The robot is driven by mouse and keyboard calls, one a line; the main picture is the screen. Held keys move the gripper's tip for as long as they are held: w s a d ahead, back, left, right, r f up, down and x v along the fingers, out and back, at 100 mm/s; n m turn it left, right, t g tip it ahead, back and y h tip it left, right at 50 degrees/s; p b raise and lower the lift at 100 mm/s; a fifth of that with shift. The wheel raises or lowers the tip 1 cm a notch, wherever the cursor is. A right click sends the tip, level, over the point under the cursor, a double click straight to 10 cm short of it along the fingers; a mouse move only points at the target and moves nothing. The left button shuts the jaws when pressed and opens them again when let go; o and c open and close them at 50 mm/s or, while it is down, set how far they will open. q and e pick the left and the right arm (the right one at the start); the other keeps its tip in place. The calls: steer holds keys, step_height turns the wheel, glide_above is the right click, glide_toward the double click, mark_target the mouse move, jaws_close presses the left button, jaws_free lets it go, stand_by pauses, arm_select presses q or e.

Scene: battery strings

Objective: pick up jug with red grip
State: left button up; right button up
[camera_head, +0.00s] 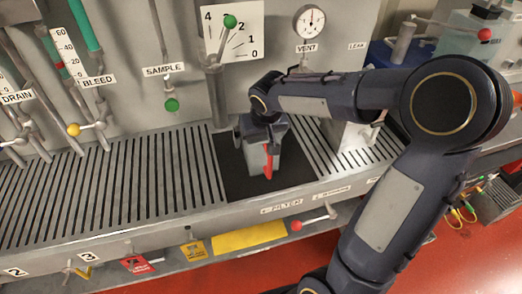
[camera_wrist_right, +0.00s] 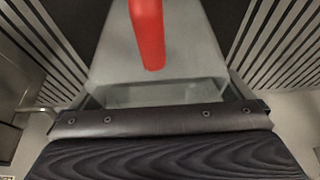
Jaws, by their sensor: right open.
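The jug (camera_head: 256,161) is a grey vessel with a red grip (camera_head: 268,160) on its near side. It stands upright on a black mat (camera_head: 230,178) on the slatted ledge. My right gripper (camera_head: 262,128) is at the jug's top, with its open jaws seeming to straddle the upper part; contact cannot be told. In the right wrist view the jug (camera_wrist_right: 160,68) and its red grip (camera_wrist_right: 148,35) fill the top middle, close to the dark gripper edge (camera_wrist_right: 160,121). The fingertips are hidden there. My left gripper is not in view.
Behind the ledge (camera_head: 130,180) stands a grey panel with a green-knobbed valve (camera_head: 230,21), a SAMPLE valve (camera_head: 171,104) and a VENT gauge (camera_head: 309,20). A red-knobbed lever (camera_head: 296,225) juts from the front. The slats left of the mat are clear.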

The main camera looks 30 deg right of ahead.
steer(key=shift+f, duration=0.1)
steer(key=c, duration=0.9)
steer(key=shift+c, duration=0.2)
